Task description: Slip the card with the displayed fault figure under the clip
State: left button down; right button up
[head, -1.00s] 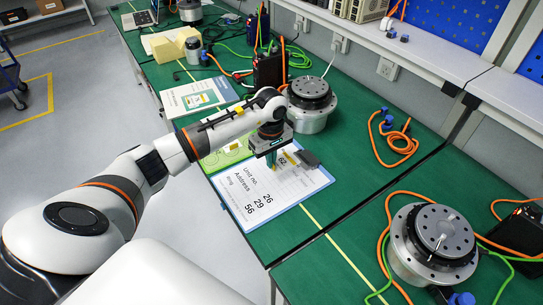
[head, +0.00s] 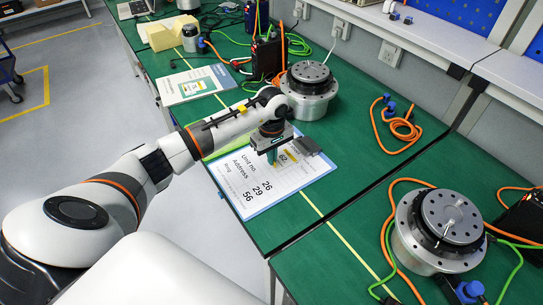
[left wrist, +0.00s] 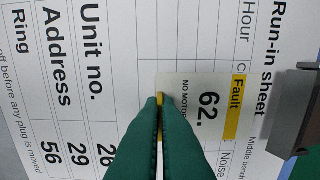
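The card (left wrist: 205,117) is white with a yellow "Fault" band and the figure 62; it also shows in the head view (head: 284,157). My left gripper (left wrist: 160,100) is shut on a thin yellow tab at the card's left edge in the wrist view. In the head view, the gripper (head: 272,158) is low over the clipboard (head: 243,208). The dark grey clip (left wrist: 297,112) sits at the board's edge, to the right of the card with a small gap in the wrist view; it also shows in the head view (head: 305,146). My right gripper is not in view.
The clipboard's run-in sheet reads Unit no. 26, Address 29, Ring 56. A round metal actuator (head: 308,103) stands just behind the board. Another actuator (head: 437,240) stands front right, among orange and green cables. A printed booklet (head: 193,84) lies at the back left.

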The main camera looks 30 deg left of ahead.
pick_arm(q)
jog(key=shift+w, duration=0.15)
jog(key=shift+w+d+f+b, duration=0.1)
jog(key=shift+w+d+b, duration=0.25)
jog(key=shift+w+b, duration=0.25)
jog(key=shift+w+d+b, duration=0.15)
jog(key=shift+w+b, duration=0.2)
jog(key=shift+w, duration=0.1)
jog(key=shift+b, duration=0.3)
dwell(0.6)
jog(key=c, duration=1.6)
grip_release()
